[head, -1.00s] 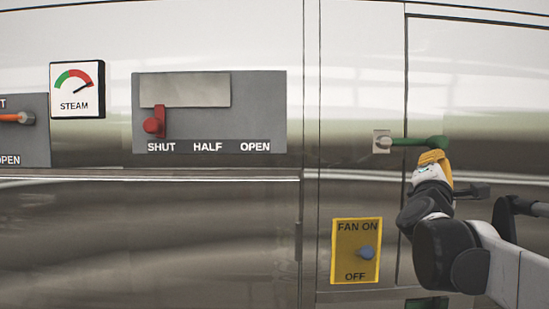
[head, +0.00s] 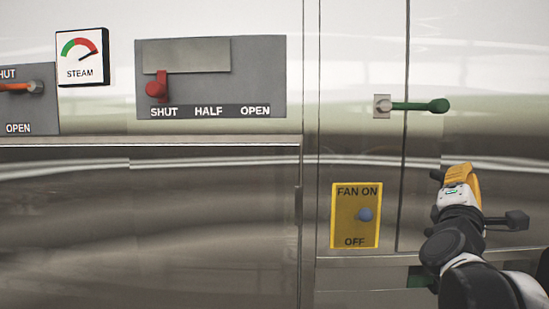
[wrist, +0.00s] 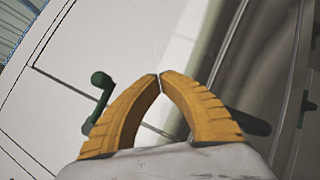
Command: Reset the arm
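My gripper (head: 458,172) has yellow fingers and is at the right in the head view, below the green handle and apart from it. In the wrist view its two fingers (wrist: 160,78) meet at the tips with nothing between them. The green handle (head: 425,105) lies level, reaching right from a pale square plate (head: 382,106) across the door seam. The green handle also shows in the wrist view (wrist: 100,98), left of the fingers.
A yellow FAN ON/OFF plate (head: 350,232) with a blue-grey knob (head: 365,214) is left of my arm. A grey SHUT/HALF/OPEN panel (head: 260,75) has a red lever (head: 157,88) at SHUT. A steam gauge (head: 82,57) is farther left. The steel wall lies close ahead.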

